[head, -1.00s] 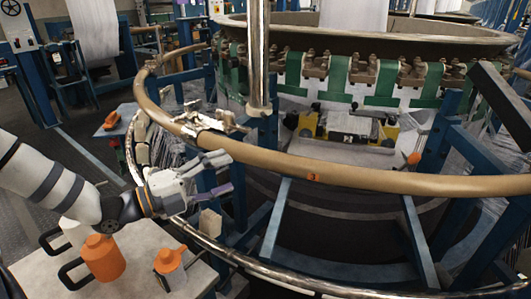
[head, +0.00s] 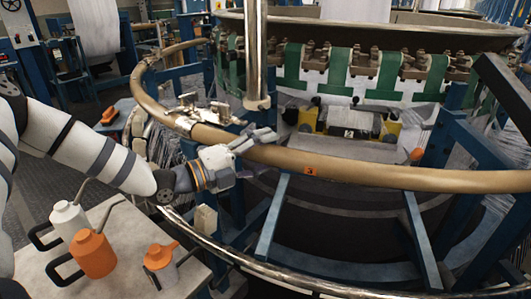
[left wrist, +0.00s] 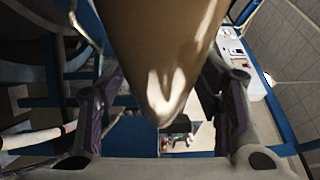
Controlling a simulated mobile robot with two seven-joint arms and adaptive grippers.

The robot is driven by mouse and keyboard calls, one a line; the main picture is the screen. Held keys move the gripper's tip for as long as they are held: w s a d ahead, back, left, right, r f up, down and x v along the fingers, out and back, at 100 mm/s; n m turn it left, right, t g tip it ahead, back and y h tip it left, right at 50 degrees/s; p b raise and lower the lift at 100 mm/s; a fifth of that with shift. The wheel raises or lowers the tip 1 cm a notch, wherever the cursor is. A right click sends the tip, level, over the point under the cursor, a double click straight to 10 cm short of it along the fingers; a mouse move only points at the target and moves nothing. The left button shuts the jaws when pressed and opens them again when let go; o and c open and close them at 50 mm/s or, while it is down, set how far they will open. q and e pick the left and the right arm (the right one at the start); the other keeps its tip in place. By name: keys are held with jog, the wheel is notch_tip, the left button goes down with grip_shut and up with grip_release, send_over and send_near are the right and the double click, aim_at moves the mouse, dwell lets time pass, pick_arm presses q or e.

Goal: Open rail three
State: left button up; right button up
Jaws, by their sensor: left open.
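The tan curved rail (head: 390,177) runs around the front of the loom, with a small orange tag (head: 310,171) on it; the tag is too small to read. My left gripper (head: 258,151) is at the rail just left of this tag, one finger above it and the other below. In the left wrist view the rail (left wrist: 160,60) lies between the two open fingers of the left gripper (left wrist: 165,105), with gaps at the sides. Whether a finger touches it I cannot tell. A metal latch or clamp (head: 207,112) sits on the rail further left. My right gripper is not in view.
A table (head: 120,275) at lower left holds a white can (head: 68,222), an orange can (head: 94,255) and an orange-topped bottle (head: 160,258). A vertical metal post (head: 255,50) stands behind the rail. Blue frame beams lie below it.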

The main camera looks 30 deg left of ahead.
pick_arm(q)
jog(key=shift+c, duration=0.3)
grip_shut()
jog(key=w+d+r+g+y, duration=0.1)
jog(key=w+d+r, duration=0.1)
jog(key=r, duration=0.9)
jog(key=w+d+r+m+g+y+p, duration=0.1)
jog(key=w+d+r+g, duration=0.1)
jog(key=r, duration=1)
jog(key=w+d+r+m+g+y, duration=0.1)
jog(key=d+r, duration=0.3)
jog(key=r, duration=0.7)
jog(key=shift+w+d+r+g+y+p, duration=0.2)
jog(key=shift+w+d+g+y+p, duration=0.15)
jog(key=shift+w+g, duration=0.45)
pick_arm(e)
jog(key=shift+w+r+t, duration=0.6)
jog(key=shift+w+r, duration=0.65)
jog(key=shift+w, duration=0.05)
pick_arm(q)
jog(key=shift+w, duration=0.1)
jog(key=shift+o, duration=0.3)
grip_release()
jog(key=shift+w, duration=0.1)
